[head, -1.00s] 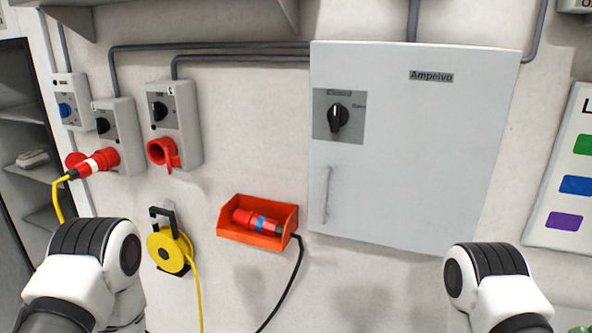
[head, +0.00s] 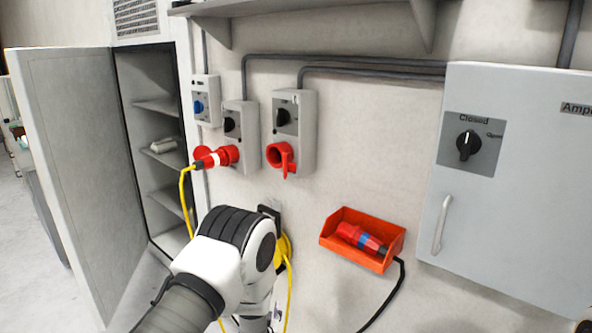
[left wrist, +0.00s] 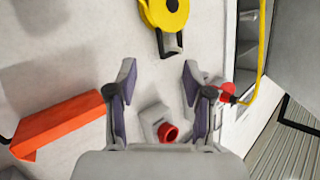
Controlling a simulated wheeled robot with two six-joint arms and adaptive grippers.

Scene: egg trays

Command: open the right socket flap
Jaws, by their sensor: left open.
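The right socket (head: 277,155) is a round red fitting on a grey switch box (head: 305,140) with a black knob. Its red flap (head: 287,160) is at the front; I cannot tell how far it stands open. My left arm rises below the socket in the head view, with its fingers hidden behind the wrist. In the left wrist view my left gripper (left wrist: 158,78) is open and empty. The red socket (left wrist: 167,132) shows between the fingers, beyond them and apart from them. My right gripper is not in view.
A red plug (head: 218,157) with a yellow cable sits in the socket to the left. An orange bin (head: 335,240) holds a red-and-blue plug. A yellow reel (left wrist: 165,12) hangs below. An open cabinet door (head: 85,170) stands at left; a grey panel (head: 520,210) is at right.

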